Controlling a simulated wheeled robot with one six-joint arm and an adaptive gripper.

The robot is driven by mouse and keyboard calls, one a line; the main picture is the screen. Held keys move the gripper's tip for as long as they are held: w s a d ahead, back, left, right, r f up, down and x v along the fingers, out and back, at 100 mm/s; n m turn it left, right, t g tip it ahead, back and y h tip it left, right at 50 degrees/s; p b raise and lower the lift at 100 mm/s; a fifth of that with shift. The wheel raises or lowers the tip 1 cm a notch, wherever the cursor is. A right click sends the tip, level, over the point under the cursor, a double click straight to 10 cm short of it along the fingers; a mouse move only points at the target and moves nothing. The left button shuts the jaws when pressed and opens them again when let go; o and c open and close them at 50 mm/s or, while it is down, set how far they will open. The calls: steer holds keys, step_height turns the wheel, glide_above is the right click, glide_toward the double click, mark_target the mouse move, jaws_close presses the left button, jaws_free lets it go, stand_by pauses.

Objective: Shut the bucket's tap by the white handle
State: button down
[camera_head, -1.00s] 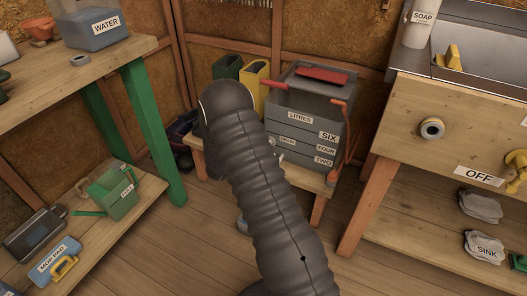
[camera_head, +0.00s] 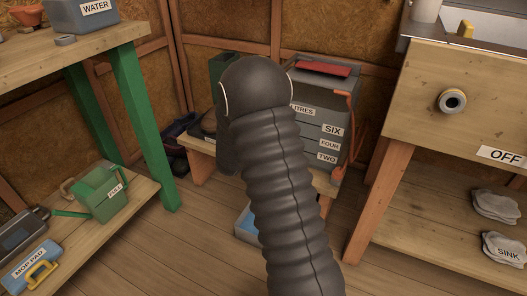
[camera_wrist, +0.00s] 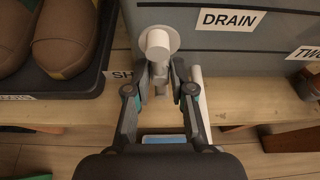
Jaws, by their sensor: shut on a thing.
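The grey bucket (camera_head: 340,112) with litre marks stands on a low wooden bench, partly behind my arm in the head view. Its front, labelled DRAIN, also shows in the wrist view (camera_wrist: 265,38). The tap (camera_wrist: 160,85) sticks out of the bucket's front, with a white cylindrical piece (camera_wrist: 158,41) at its top. My gripper (camera_wrist: 160,75) is shut on the tap's part below that piece, one finger on each side. A thin white rod (camera_wrist: 196,85) stands just right of the right finger. The head view hides the tap and fingertips behind my arm.
A dark tray with brown shoes (camera_wrist: 68,38) sits left of the tap. The green-legged table (camera_head: 145,125) stands left and the wooden sink unit (camera_head: 420,110) right.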

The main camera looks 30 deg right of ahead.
stand_by(0.5)
steer(key=c, duration=1.1)
jaws_free()
steer(key=shift+m, duration=0.3)
steer(key=v, duration=1.2)
